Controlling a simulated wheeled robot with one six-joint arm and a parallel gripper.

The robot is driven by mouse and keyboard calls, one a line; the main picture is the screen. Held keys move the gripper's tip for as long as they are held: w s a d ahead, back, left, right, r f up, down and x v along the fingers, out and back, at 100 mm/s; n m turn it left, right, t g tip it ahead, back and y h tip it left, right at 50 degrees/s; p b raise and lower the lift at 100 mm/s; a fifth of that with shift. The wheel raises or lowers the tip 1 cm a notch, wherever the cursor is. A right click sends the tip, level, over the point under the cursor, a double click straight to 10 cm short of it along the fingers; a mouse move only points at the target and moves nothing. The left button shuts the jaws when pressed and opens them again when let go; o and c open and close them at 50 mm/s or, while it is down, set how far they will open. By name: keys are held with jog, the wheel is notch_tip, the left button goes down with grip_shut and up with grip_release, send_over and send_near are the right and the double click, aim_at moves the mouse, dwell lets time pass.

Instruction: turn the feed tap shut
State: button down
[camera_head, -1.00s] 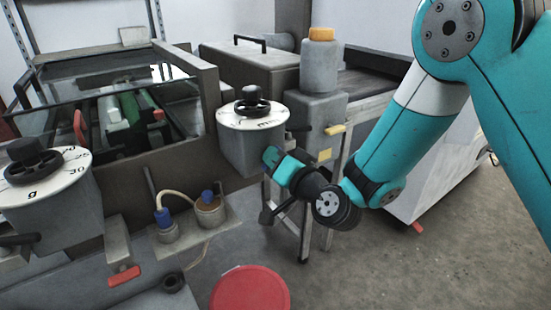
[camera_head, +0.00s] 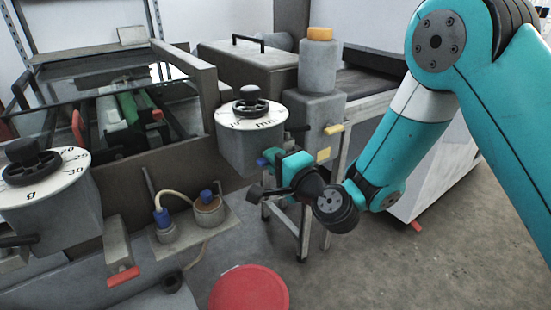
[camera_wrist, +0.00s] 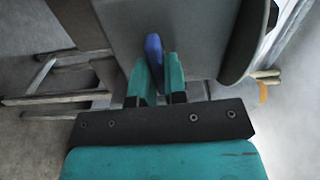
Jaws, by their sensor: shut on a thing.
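A blue tap handle (camera_wrist: 153,48) stands between my gripper's two teal fingertips (camera_wrist: 159,70) in the wrist view. The fingers are shut on it, and it lies close against a grey housing (camera_wrist: 185,35). In the head view my gripper (camera_head: 271,158) is at the lower right side of the grey box with the "mm" dial (camera_head: 240,145). There the fingers largely hide the handle, and I cannot tell its exact angle.
A black knob (camera_head: 252,108) tops the dial box. Blue-capped fittings (camera_head: 208,197) sit on a ledge at left. A red round lid (camera_head: 250,290) is below, with open floor to its right.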

jog(key=shift+f+m, duration=0.1)
jog(key=shift+m, duration=0.3)
jog(key=c, duration=1.2)
grip_release()
jog(key=shift+o, duration=0.2)
